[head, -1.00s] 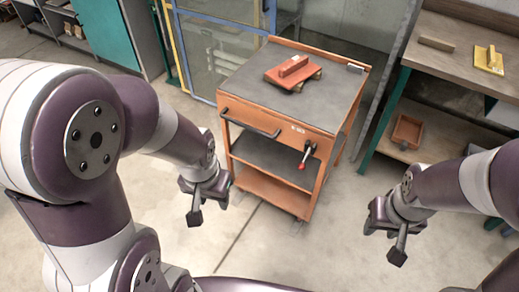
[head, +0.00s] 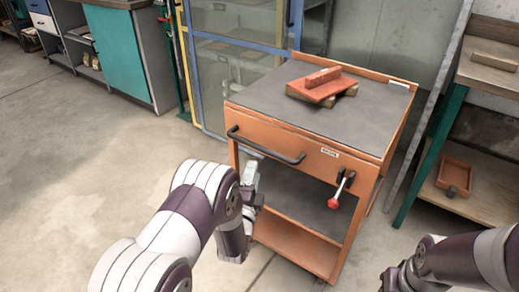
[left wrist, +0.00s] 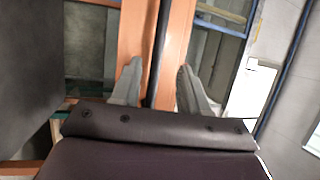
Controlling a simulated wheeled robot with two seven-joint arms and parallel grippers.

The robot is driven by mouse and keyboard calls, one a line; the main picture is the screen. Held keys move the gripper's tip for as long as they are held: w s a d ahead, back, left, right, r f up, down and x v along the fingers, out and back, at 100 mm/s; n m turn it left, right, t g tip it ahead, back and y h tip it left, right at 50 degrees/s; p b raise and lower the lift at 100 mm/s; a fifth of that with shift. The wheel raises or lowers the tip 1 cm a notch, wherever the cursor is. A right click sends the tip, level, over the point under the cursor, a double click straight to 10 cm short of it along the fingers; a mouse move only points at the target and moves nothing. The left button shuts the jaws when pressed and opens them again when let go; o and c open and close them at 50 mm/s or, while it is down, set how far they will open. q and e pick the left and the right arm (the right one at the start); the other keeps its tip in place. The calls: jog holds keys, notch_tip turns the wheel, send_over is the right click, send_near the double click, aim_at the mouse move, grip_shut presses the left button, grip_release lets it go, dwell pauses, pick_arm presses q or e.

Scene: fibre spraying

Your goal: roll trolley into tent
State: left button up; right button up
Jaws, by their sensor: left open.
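The orange trolley (head: 330,108) has a grey top, lower shelves and a black bar handle (head: 265,147) on its front. A lever with a red knob (head: 334,203) juts from its front. My left gripper (head: 250,172) is at the left end of the handle. In the left wrist view the open fingers (left wrist: 155,85) stand either side of the black bar (left wrist: 160,50), with gaps visible. My right gripper (head: 393,280) is low at the right, cut by the frame edge; its fingers are not clear. A blue-and-yellow framed enclosure with clear panels (head: 240,70) stands behind the trolley; I cannot tell whether it is the tent.
A red block on a board (head: 322,85) rests on the trolley top. A workbench (head: 490,75) with a tray (head: 470,172) on its lower shelf stands at the right. A teal cabinet (head: 122,55) is at the back left. The floor at the left is clear.

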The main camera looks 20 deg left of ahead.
aim_at(259, 148)
pick_arm(q)
jog(key=w, duration=0.3)
jog(key=w+r+b, duration=0.1)
jog(key=w, duration=0.2)
jog(key=w+b, duration=0.1)
jog(key=w, duration=0.2)
jog(key=shift+w+a+r, duration=0.15)
jog(key=shift+a+r, duration=0.05)
jog(key=shift+a, duration=0.05)
jog(key=shift+w+r, duration=0.15)
jog(key=shift+w, duration=0.25)
grip_shut()
